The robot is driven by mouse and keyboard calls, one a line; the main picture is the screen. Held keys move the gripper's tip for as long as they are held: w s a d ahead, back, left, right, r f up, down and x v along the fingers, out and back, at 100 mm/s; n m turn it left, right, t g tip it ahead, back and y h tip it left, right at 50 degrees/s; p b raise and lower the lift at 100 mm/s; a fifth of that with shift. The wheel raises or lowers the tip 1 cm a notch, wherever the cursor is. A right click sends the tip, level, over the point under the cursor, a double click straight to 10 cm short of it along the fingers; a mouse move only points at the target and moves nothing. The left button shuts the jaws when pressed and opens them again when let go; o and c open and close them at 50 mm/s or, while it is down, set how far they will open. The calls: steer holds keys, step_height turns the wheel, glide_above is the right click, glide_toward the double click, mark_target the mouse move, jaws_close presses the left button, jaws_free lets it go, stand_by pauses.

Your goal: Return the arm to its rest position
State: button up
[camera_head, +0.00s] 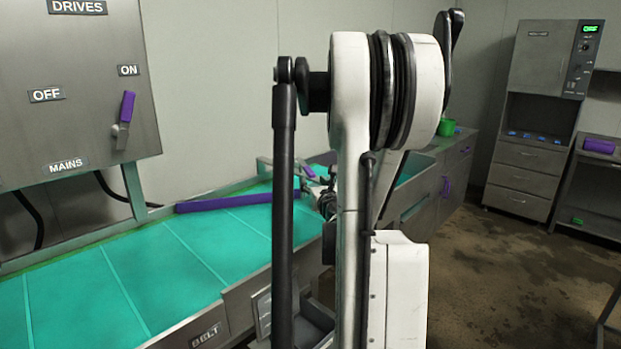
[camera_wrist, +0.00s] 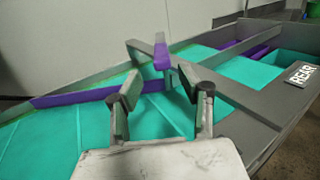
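My arm (camera_head: 352,200) stands upright through the middle of the head view, white with black joints. Its lower part reaches over the left bench. In the wrist view my gripper (camera_wrist: 160,80) has its two fingers spread apart with nothing between them. It is over the teal belt (camera_wrist: 60,140), pointing toward a grey bar with a purple handle (camera_wrist: 161,55). I cannot tell how far the fingertips are from that handle. In the head view my arm hides most of the gripper.
A purple bar (camera_head: 240,201) lies across the teal belt (camera_head: 150,275). A steel panel (camera_head: 75,90) with a purple lever (camera_head: 125,118) hangs at left. A plate marked REAR (camera_wrist: 301,74) is at right. A tall cabinet (camera_head: 545,60) stands behind open floor (camera_head: 510,285).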

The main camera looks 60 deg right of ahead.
steer(key=shift+v, duration=0.9)
